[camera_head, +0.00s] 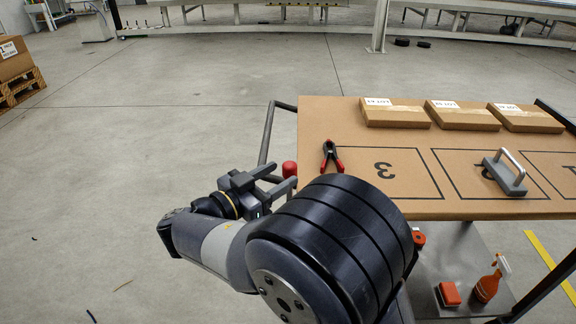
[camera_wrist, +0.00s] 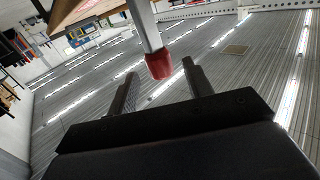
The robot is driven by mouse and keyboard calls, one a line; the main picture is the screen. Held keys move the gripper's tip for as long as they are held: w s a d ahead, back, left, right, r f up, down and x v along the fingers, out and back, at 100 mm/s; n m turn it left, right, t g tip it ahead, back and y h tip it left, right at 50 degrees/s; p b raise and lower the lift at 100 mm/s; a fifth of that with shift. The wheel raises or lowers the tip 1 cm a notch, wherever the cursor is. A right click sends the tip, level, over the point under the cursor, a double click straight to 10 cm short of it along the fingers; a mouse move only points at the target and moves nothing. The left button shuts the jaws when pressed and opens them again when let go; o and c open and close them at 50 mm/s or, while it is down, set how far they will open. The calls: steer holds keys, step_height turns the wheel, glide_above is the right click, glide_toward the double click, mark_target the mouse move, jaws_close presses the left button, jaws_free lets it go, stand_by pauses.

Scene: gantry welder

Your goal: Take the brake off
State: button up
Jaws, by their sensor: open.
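A red knob (camera_head: 289,168) shows at the left side of the cart, near the dark push handle (camera_head: 267,135). In the wrist view the red knob (camera_wrist: 159,65) caps the end of a grey lever (camera_wrist: 145,25). My gripper (camera_head: 284,176) is open and empty, beside the cart's left edge. In the wrist view my gripper's two fingers (camera_wrist: 160,82) stand on either side of the knob, with gaps on both sides. The knob appears at or just beyond the fingertips; exact depth is hard to tell. The lever's lower mounting is hidden in the head view.
The cart top (camera_head: 350,130) carries red-handled pliers (camera_head: 331,156), several flat cartons (camera_head: 462,115) and a grey handled block (camera_head: 505,172). A spray bottle (camera_head: 487,285) and a red box (camera_head: 449,294) sit on the lower shelf. The floor left of the cart is clear.

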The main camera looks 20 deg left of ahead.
mark_target(284, 172)
steer(key=shift+x, duration=2.05)
steer(key=shift+c, duration=0.3)
jaws_close()
